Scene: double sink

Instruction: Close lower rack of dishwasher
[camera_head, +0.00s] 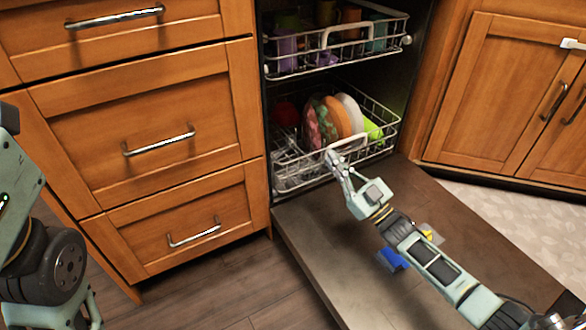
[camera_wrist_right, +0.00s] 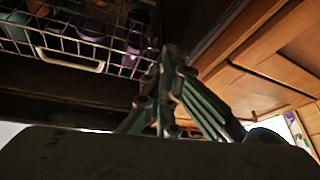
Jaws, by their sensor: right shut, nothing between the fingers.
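The lower rack (camera_head: 378,148) of the dishwasher is a wire basket inside the cabinet opening, holding several colourful plates (camera_head: 338,118). My right gripper (camera_head: 331,157) is shut and empty, with its fingertips at the front edge of the lower rack. I cannot tell whether they touch it. In the right wrist view the shut fingers (camera_wrist_right: 168,62) point up toward a wire rack (camera_wrist_right: 75,45). The dishwasher door (camera_head: 330,245) is folded down flat under my right arm. My left arm shows at the left edge; its gripper is not visible.
The upper rack (camera_head: 345,45) holds several cups and sits above the lower one. Wooden drawers (camera_head: 150,110) stand to the left and a cabinet (camera_head: 500,95) to the right. A blue object (camera_head: 392,259) and a yellow one (camera_head: 427,234) show on the door beside my right arm.

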